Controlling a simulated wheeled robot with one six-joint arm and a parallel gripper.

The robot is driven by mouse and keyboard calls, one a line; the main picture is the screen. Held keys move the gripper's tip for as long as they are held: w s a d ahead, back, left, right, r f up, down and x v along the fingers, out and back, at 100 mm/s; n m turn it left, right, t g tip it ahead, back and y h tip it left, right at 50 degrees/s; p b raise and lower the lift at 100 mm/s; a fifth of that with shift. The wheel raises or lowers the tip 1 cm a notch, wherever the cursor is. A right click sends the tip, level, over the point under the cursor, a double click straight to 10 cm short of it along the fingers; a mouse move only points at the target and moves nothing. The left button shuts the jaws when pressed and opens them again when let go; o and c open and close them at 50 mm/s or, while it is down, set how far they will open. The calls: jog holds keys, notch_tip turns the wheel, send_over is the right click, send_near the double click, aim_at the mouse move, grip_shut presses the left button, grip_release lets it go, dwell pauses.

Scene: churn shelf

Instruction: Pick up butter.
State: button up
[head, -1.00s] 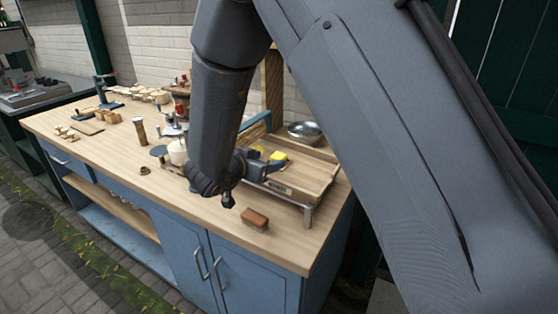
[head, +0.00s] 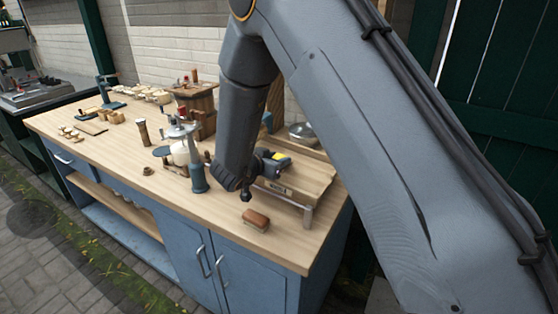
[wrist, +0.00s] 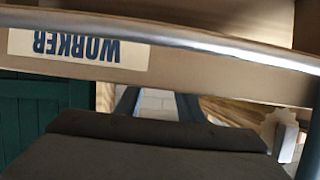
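The butter (head: 283,156) is a small yellow lump at the wooden tray (head: 310,183) on the right end of the bench. My gripper (head: 274,163) is at the tray, right by the butter in the head view, and partly covers it. Whether they touch I cannot tell. In the wrist view the two fingers of my gripper (wrist: 158,105) stand apart with pale bricks showing between them, so it is open. No butter shows in the wrist view. The tray's front board with an upside-down "WORKER" label (wrist: 78,47) crosses that view.
A metal rail (wrist: 200,42) runs across close to the wrist camera. A brown brush-like block (head: 256,220) lies in front of the tray, and a metal bowl (head: 304,133) sits behind it. A blue-grey stand (head: 197,175) is left of my arm.

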aim_at(277, 158)
jog(key=c, duration=0.4)
jog(key=shift+o, duration=0.2)
jog(key=shift+r, duration=0.15)
notch_tip(277, 158, up, 10)
jog(key=shift+f+b, duration=0.25)
jog(key=shift+b, duration=0.65)
jog(key=shift+a+r, duration=0.1)
